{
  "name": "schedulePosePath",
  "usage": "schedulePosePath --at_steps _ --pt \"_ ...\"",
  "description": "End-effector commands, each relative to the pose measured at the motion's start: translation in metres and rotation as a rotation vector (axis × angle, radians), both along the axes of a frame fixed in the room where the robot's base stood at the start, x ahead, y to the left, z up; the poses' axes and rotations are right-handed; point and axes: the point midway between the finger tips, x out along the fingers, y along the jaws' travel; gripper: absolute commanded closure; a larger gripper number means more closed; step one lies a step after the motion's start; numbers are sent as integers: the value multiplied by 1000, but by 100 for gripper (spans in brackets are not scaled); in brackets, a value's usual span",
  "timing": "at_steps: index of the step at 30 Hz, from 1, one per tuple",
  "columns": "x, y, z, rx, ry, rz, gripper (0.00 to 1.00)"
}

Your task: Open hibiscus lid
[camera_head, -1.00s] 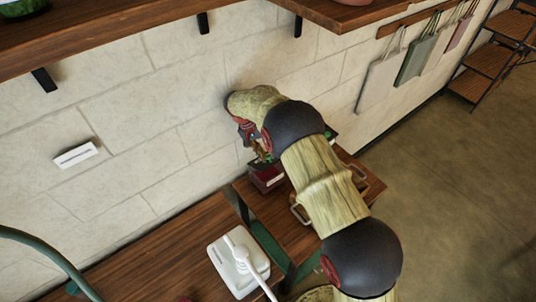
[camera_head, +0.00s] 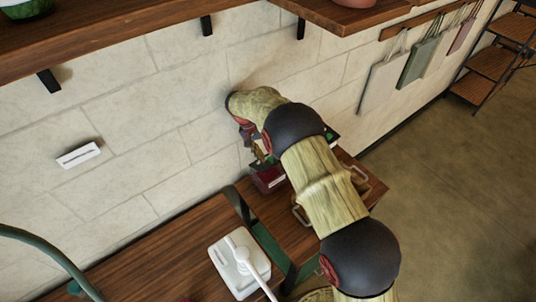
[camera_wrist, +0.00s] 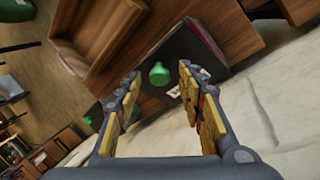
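A dark red container (camera_head: 268,180), probably the hibiscus one, stands on the wooden counter against the wall, partly hidden by my arm. In the wrist view its dark lid (camera_wrist: 183,45) has a round green knob (camera_wrist: 158,74). My gripper (camera_wrist: 160,82) is open, with one finger on each side of the knob in the picture. I see a gap on both sides. I cannot tell how far the fingertips are from the knob in depth. In the head view my gripper (camera_head: 256,146) is just above the container, mostly hidden by my wrist.
A white device with a handle (camera_head: 240,264) sits on the counter (camera_head: 150,262) to the left. A wooden tray (camera_wrist: 98,30) lies close beside the container. A wooden shelf (camera_head: 130,28) hangs above. The wall (camera_head: 150,120) is close behind; open floor (camera_head: 450,200) lies right.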

Motion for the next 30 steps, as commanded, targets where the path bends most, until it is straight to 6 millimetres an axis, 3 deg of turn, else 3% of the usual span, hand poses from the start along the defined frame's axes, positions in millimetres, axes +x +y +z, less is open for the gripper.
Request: schedulePosePath --at_steps 8,21,30 --pt "0 0 4 0 -1 0 61" --pt "1 0 75 0 -2 1 61" --pt "0 0 99 0 0 0 61"
